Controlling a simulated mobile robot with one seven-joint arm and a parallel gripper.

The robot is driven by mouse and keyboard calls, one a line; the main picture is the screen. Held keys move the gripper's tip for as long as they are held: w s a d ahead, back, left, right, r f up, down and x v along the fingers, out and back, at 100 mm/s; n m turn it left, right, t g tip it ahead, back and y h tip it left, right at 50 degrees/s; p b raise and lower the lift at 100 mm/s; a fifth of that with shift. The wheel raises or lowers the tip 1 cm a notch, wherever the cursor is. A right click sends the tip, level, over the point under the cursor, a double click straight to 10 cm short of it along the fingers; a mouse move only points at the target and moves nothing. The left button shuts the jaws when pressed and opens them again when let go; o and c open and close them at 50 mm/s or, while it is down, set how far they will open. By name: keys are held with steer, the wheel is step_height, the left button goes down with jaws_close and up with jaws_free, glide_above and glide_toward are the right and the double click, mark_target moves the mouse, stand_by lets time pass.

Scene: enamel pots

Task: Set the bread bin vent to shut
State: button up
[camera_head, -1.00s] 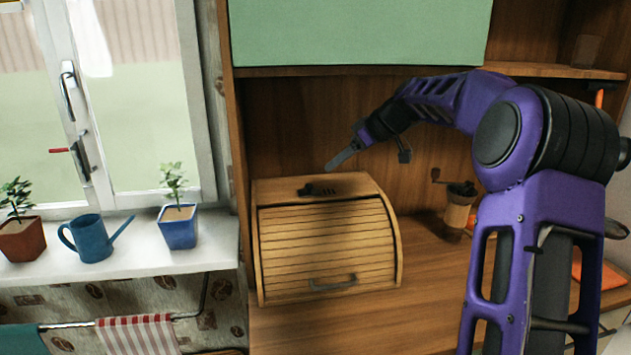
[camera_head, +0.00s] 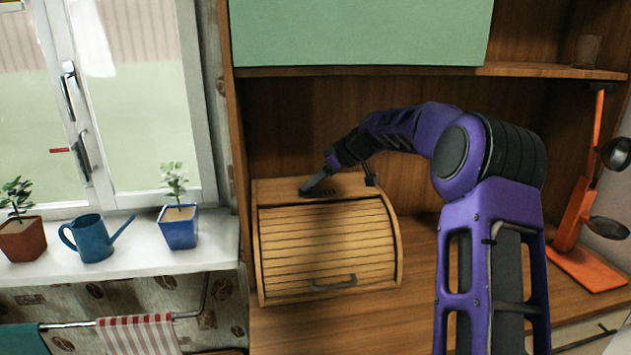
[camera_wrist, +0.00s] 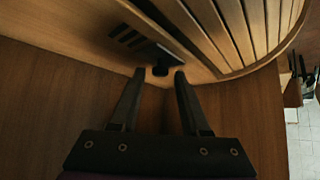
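The wooden bread bin (camera_head: 325,245) stands on the counter with its slatted roll front down. Its vent (camera_head: 325,191) is on the flat top, with dark slots showing to the right of my gripper (camera_head: 306,191). In the wrist view the vent's dark slider plate (camera_wrist: 172,55) lies beside several open slots (camera_wrist: 126,36). A small dark knob (camera_wrist: 160,70) projects from the plate. My gripper (camera_wrist: 159,74) is open, with its fingertips on either side of the knob and small gaps visible. The fingertips hide part of the vent in the head view.
A green cabinet front (camera_head: 360,32) and a shelf (camera_head: 430,70) hang above the bin. An orange stand (camera_head: 578,215) with dark pans is at the right. A blue watering can (camera_head: 92,238) and potted plants are on the windowsill. The counter before the bin is clear.

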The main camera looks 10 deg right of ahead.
jaws_close()
stand_by(1.2)
